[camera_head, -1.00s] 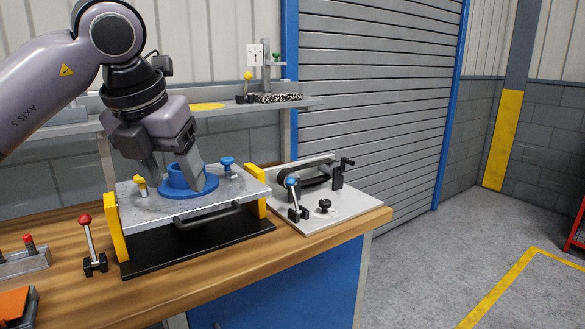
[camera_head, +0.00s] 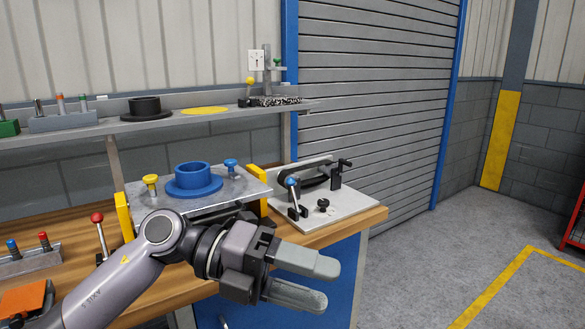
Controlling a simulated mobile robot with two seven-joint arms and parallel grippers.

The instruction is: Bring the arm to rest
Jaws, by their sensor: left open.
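My left gripper (camera_head: 312,280) is open and empty. It points right, low in the picture, in front of the workbench's blue front (camera_head: 345,262). My left arm comes in from the lower left and hides part of the bench edge. The blue flanged ring (camera_head: 193,182) sits on the grey metal plate (camera_head: 228,199) of the fixture, between a yellow knob (camera_head: 151,184) and a blue knob (camera_head: 231,167). The gripper is apart from the ring. My right gripper is not in view.
A red-knobbed lever (camera_head: 98,222) stands left of the fixture. A light plate with a belt and a blue-knobbed lever (camera_head: 293,187) lies to its right. The shelf behind holds a black flanged ring (camera_head: 145,107) and a yellow disc (camera_head: 205,110). Open floor (camera_head: 430,270) lies right.

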